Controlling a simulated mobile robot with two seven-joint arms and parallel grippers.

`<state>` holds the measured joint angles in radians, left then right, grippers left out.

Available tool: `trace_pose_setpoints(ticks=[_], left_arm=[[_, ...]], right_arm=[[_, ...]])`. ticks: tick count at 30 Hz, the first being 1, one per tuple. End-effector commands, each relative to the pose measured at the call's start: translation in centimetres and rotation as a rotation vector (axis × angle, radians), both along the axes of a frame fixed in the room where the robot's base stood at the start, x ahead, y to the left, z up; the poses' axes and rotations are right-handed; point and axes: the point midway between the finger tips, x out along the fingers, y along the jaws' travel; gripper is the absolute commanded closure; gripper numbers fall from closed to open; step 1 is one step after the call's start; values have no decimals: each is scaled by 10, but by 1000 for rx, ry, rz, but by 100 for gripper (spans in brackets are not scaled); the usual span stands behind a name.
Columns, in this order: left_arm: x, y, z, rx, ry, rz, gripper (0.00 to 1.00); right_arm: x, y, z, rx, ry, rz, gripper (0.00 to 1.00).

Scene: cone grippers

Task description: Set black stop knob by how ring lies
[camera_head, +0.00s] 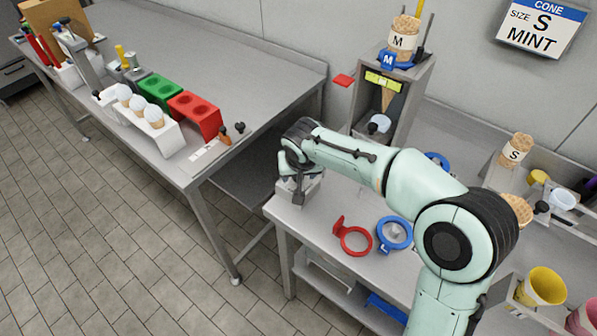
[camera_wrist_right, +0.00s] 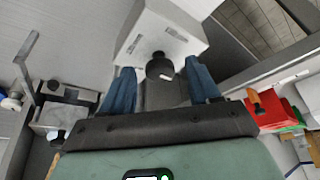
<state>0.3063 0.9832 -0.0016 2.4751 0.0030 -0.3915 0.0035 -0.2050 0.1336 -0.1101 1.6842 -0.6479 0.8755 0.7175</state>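In the right wrist view a black knob (camera_wrist_right: 160,67) sticks out of a pale grey box (camera_wrist_right: 168,35). The two blue fingers of my right gripper (camera_wrist_right: 161,80) stand apart, one on each side of the knob, with gaps; I cannot tell how deep the knob sits between them. In the head view my right gripper (camera_head: 297,184) points down over the box (camera_head: 313,190) at the bench's left corner, hiding most of it. A red ring with a tab (camera_head: 355,241) lies on the bench, beside a blue ring (camera_head: 394,233). My left gripper is not seen.
A grey stand (camera_head: 421,95) with a cone marked M rises behind my arm. A cone marked S (camera_head: 516,149), a yellow cup (camera_head: 542,287) and a wall sign (camera_head: 541,27) are at right. The left table (camera_head: 255,82) holds red and green blocks; a floor gap separates the benches.

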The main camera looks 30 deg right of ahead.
Motion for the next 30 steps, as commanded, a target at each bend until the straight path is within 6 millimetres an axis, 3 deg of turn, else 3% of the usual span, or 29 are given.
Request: trace_pose_setpoints(ticks=[8, 21, 30], left_arm=[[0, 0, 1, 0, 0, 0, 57], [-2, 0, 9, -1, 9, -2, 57], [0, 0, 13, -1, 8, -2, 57]], right_arm=[[-1, 1, 6, 0, -3, 0, 39], [-32, 14, 89, 1, -7, 2, 39], [-46, 19, 122, 0, -2, 0, 39]])
